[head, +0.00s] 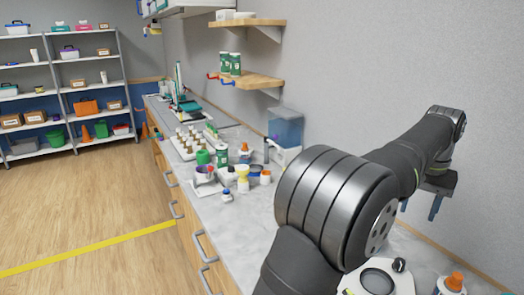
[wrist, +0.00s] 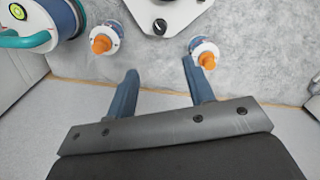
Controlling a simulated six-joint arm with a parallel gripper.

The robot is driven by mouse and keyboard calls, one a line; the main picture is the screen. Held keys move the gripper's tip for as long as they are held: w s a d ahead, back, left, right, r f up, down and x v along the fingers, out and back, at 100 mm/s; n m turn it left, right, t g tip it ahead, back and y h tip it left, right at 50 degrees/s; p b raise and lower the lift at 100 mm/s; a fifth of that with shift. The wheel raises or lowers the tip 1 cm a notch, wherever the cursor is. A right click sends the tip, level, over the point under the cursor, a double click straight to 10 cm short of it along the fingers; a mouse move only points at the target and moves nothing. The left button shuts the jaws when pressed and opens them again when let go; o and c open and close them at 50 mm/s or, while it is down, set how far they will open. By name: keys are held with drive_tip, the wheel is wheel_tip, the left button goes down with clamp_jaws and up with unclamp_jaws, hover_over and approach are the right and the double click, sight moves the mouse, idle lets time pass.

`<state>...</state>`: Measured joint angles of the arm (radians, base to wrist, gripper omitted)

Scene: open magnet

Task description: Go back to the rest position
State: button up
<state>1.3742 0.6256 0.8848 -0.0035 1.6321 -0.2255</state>
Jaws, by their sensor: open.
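My gripper (head: 421,205) is raised at the right of the head view, close to the wall, with its blue fingers pointing down. In the wrist view my gripper (wrist: 162,78) is open, with its two blue fingers wide apart and nothing between them. Two small bottles with orange caps, a left one (wrist: 106,30) and a right one (wrist: 204,50), stand beyond the fingertips. A white device with a black knob (wrist: 178,14) stands between and behind them. The fingers appear apart from all of these.
The grey counter (head: 250,225) runs along the wall. Bottles and a rack of vials (head: 187,139) crowd its middle, by a blue-tanked machine (head: 285,128). Wooden shelves (head: 250,80) jut from the wall. A teal-handled container (wrist: 45,20) is left in the wrist view. Open floor lies left.

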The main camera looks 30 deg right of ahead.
sight(400, 261)
wheel_tip(400, 261, down, 18)
drive_tip(key=shift+r, duration=0.25)
idle(0.4)
drive_tip(key=shift+f, duration=0.1)
drive_tip(key=n, duration=0.6)
drive_tip(key=shift+n, duration=0.4)
wheel_tip(400, 261, up, 13)
idle(2.2)
drive_tip(key=shift+m, duration=0.3)
wheel_tip(400, 261, down, 13)
drive_tip(key=shift+r, duration=0.1)
drive_tip(key=shift+m, duration=1.9)
